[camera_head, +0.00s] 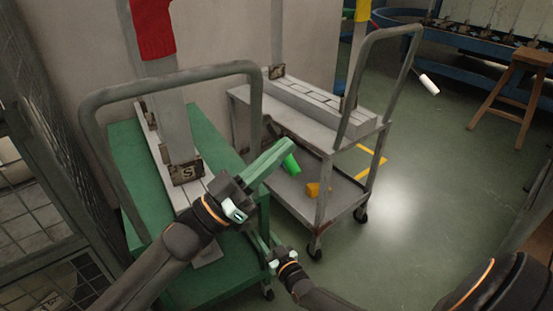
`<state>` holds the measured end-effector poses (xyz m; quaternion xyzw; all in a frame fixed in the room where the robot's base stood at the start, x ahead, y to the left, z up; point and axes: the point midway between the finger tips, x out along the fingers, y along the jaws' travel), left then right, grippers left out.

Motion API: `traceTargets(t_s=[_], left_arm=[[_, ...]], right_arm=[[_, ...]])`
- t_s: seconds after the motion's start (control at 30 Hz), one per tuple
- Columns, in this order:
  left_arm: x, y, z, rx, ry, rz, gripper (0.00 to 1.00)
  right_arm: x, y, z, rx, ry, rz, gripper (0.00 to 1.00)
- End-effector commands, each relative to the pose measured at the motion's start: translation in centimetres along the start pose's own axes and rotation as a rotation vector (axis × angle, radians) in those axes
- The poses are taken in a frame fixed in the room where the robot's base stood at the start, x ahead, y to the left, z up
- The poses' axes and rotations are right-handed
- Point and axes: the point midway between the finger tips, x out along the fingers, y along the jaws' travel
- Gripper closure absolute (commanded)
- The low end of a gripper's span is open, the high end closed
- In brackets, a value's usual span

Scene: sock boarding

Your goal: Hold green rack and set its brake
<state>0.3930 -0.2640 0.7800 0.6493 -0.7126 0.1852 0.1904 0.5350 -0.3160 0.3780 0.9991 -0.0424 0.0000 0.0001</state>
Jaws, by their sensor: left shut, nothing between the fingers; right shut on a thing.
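The green rack (127,157) is a green cart at the left with a grey tubular handle (172,76). My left gripper (288,152) is shut and empty, its long pale green fingers pointing up and right past the rack's right side. My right gripper (262,243) is lower, with its fingers at the rack's right side near the green frame. It is shut on what appears to be the green rack, but the contact is small and partly hidden. I cannot make out the brake.
A grey cart (356,129) stands just right of the green rack, with a green item (291,165) and an orange item (313,190) on its lower shelf. A red sock (153,29) covers an upright board. Floor at right is clear.

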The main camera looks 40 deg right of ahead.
Motion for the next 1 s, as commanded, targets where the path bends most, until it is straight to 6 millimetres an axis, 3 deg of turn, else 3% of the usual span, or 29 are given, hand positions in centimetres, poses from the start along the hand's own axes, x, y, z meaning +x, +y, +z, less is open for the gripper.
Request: traceTargets(t_s=[0.03, 0.1, 0.4, 0.6, 0.97, 1.0], left_arm=[[-1.9, -0.8, 0.2, 0.001, -0.007, -0.009, 1.0], [-3.5, -1.1, 0.1, 0.0, -0.005, -0.008, 1.0], [-8.6, -2.3, -0.3, 0.0, -0.002, -0.004, 1.0], [-9.7, -2.5, -0.4, 0.0, -0.001, -0.002, 1.0], [-9.7, -2.5, -0.4, -0.001, 0.0, -0.002, 1.0], [-9.7, -2.5, -0.4, -0.001, 0.0, -0.002, 1.0]], right_arm=[[-0.1, 0.0, 0.1, 0.0, -0.001, 0.0, 1.0], [-0.1, 0.0, 0.1, 0.0, -0.001, 0.0, 1.0], [-0.1, 0.0, 0.1, 0.0, -0.001, 0.0, 1.0], [-0.1, 0.0, 0.1, 0.0, -0.002, 0.0, 1.0], [-0.1, 0.0, 0.1, 0.0, -0.002, 0.0, 1.0], [-0.1, 0.0, 0.1, 0.0, -0.002, 0.0, 0.65]])
